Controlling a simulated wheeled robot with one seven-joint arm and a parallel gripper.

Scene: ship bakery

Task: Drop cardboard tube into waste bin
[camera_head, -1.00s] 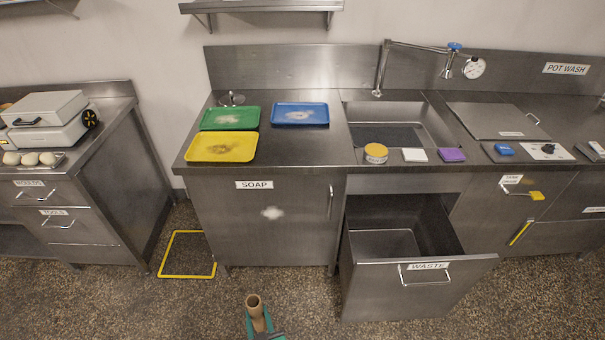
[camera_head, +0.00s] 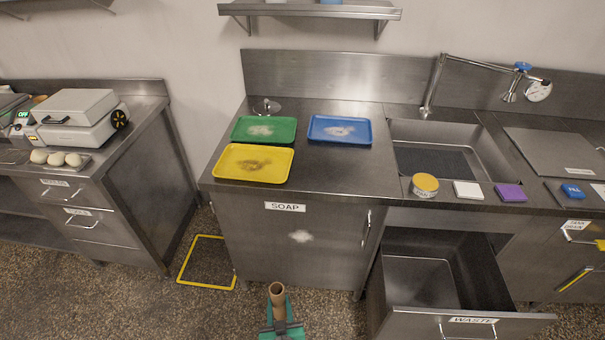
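The cardboard tube (camera_head: 276,293) is a short brown hollow cylinder, seen at the bottom centre with its open end up. My gripper (camera_head: 281,326) has green fingers and is shut on the tube's lower part, holding it above the speckled floor in front of the soap cabinet. The waste bin (camera_head: 470,322) is a pulled-out steel drawer labelled WASTE at the lower right. Its inside is open from above and looks empty. The tube is left of the bin and apart from it. The lower part of my gripper is cut off by the picture's edge.
The soap cabinet (camera_head: 290,243) stands left of the bin, with green, blue and yellow trays on its counter. A yellow floor frame (camera_head: 207,285) lies left of it. A sink (camera_head: 440,160) is behind the bin. The floor around the tube looks clear.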

